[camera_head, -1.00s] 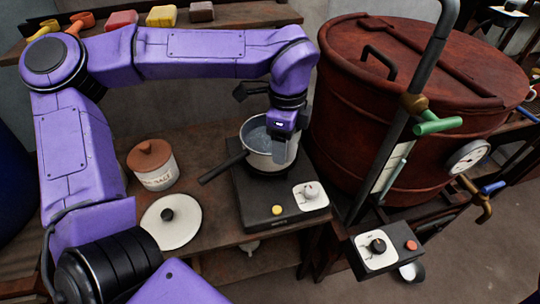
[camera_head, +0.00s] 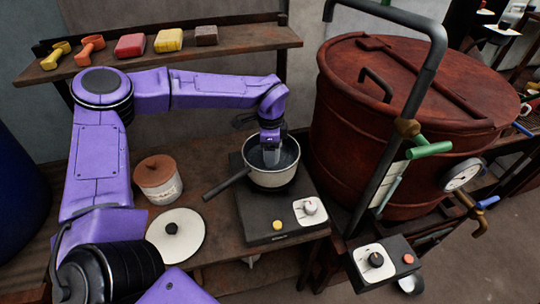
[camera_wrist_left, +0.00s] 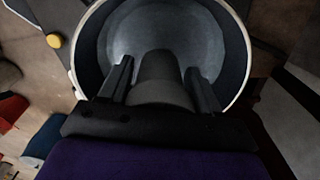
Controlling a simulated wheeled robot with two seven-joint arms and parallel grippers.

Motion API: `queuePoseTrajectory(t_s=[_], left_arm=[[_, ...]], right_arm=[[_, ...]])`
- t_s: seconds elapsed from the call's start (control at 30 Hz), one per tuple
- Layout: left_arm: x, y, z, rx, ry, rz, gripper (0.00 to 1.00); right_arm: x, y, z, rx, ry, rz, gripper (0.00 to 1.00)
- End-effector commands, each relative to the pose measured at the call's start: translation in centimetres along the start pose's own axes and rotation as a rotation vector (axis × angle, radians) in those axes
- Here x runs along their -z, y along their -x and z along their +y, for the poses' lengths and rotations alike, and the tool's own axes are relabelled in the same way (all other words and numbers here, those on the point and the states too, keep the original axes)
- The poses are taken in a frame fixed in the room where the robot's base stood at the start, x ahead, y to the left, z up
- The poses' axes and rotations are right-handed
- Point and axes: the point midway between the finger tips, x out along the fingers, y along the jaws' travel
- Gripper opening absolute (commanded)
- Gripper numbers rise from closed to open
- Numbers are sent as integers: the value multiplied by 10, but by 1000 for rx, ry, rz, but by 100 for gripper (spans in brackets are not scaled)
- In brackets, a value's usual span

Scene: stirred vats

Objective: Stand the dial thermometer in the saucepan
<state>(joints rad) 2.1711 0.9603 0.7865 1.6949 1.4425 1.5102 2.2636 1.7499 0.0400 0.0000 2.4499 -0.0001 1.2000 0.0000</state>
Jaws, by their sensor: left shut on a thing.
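The saucepan (camera_wrist_left: 240,55) opens around and below the fingers. Whether the held thing touches the pan's bottom cannot be told. My right gripper is out of view.
A white lid (camera_head: 176,236) and a lidded jar (camera_head: 158,180) lie left of the hotplate. A large red vat (camera_head: 400,120) with a pipe and a fixed gauge (camera_head: 462,175) stands close on the right. A shelf (camera_head: 190,50) with several coloured pieces is behind.

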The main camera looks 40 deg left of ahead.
Motion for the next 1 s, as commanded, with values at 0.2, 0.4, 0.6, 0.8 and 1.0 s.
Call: queuePoseTrajectory(t_s=[0.2,0.4,0.6,0.8,1.0], left_arm=[[-1,-32,-2,-2,1,-1,22],[-1,-32,-2,0,1,1,22],[-1,-35,-2,-1,1,0,86],[-1,-35,-2,-1,1,0,88],[0,-25,-2,2,1,1,88]], right_arm=[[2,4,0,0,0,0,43],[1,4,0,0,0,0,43],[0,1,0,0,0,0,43],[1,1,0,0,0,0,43],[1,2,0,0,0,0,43]])
